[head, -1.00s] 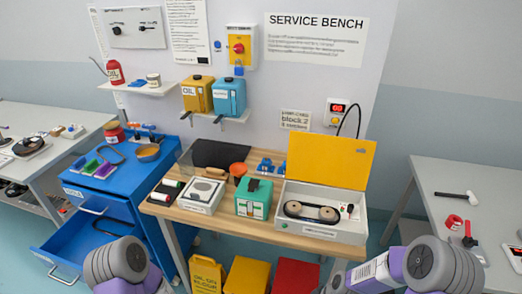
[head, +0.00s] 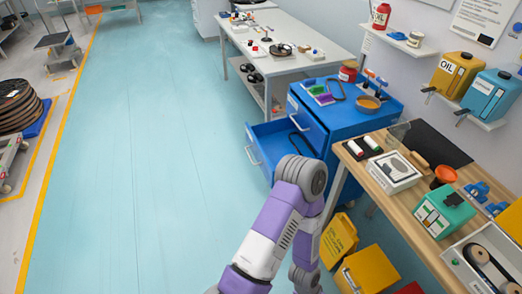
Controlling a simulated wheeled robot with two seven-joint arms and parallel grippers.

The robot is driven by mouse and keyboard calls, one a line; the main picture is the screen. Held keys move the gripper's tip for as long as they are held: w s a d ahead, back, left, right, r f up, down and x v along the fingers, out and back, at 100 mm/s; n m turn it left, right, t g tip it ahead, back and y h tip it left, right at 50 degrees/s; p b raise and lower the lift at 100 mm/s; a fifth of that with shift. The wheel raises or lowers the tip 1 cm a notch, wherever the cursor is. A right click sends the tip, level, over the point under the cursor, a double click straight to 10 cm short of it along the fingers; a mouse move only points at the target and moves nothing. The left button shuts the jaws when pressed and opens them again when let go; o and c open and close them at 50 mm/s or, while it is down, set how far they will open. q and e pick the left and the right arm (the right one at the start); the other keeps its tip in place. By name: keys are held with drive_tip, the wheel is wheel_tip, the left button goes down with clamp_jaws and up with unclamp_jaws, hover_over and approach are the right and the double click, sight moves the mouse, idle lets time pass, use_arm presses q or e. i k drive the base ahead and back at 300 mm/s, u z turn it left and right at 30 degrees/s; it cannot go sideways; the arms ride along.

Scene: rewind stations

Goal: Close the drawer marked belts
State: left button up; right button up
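The blue cabinet (head: 345,120) stands right of centre in the head view. Its lower drawer (head: 272,146) is pulled out to the left, with a pale handle on its front. A black belt lies at the back of it. I cannot read a belts marking on it in this view. One of my arms, with purple and white links, rises from the bottom edge and bends in front of the cabinet, hiding part of its lower side. Neither of my grippers shows.
Open blue floor (head: 165,170) lies left of the drawer. The wooden workbench (head: 395,210) is at the right, with yellow containers (head: 365,270) under it. A grey table (head: 310,62) stands behind the cabinet. A cable reel (head: 20,108) is at the far left.

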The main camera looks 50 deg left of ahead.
sight(269, 142)
drive_tip(key=u, duration=2)
drive_tip(key=i, duration=0.9)
drive_tip(key=z, duration=0.65)
